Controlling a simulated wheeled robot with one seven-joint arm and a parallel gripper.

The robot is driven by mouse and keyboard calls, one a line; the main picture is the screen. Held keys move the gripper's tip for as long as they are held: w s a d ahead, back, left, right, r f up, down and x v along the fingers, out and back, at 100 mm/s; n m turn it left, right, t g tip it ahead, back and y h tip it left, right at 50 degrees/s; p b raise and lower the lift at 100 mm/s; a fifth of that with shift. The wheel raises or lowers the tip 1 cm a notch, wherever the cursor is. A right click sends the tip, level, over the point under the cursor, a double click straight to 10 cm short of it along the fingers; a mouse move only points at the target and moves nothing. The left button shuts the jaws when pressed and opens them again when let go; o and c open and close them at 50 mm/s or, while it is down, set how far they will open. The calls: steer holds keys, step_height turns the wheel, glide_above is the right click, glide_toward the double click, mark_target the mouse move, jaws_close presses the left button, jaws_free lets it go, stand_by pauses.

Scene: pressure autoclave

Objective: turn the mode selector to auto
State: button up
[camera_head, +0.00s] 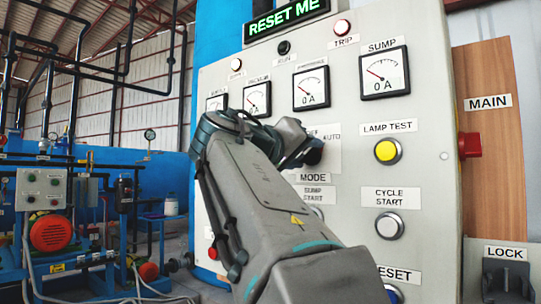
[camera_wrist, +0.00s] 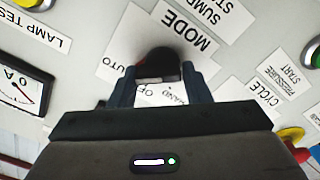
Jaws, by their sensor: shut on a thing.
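The mode selector (camera_head: 314,152) is a black round knob on the grey control panel, above the MODE label (camera_head: 313,178). My gripper (camera_head: 302,152) reaches it from the left, and my arm hides part of its position markings. In the wrist view the knob (camera_wrist: 160,64) sits between the two fingers of my gripper (camera_wrist: 162,75), which are shut on it. There the AUTO marking (camera_wrist: 115,68) is left of the knob, and OFF and HAND are partly covered by the gripper. I cannot tell which marking the knob points to.
Right of the selector are a yellow LAMP TEST button (camera_head: 387,151) and a white CYCLE START button (camera_head: 389,224). A red MAIN switch (camera_head: 470,145) is at the panel's right edge. Gauges (camera_head: 384,73) and a lit RESET ME display (camera_head: 287,17) are above. Pipework stands at left.

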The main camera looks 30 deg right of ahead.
steer(key=shift+s+r, duration=0.1)
steer(key=shift+r, duration=0.1)
steer(key=o, duration=0.9)
steer(key=shift+f, duration=0.1)
steer(key=shift+o, duration=0.2)
steer(key=p+v, duration=0.2)
steer(key=v, duration=1.2)
steer(key=shift+d, duration=0.1)
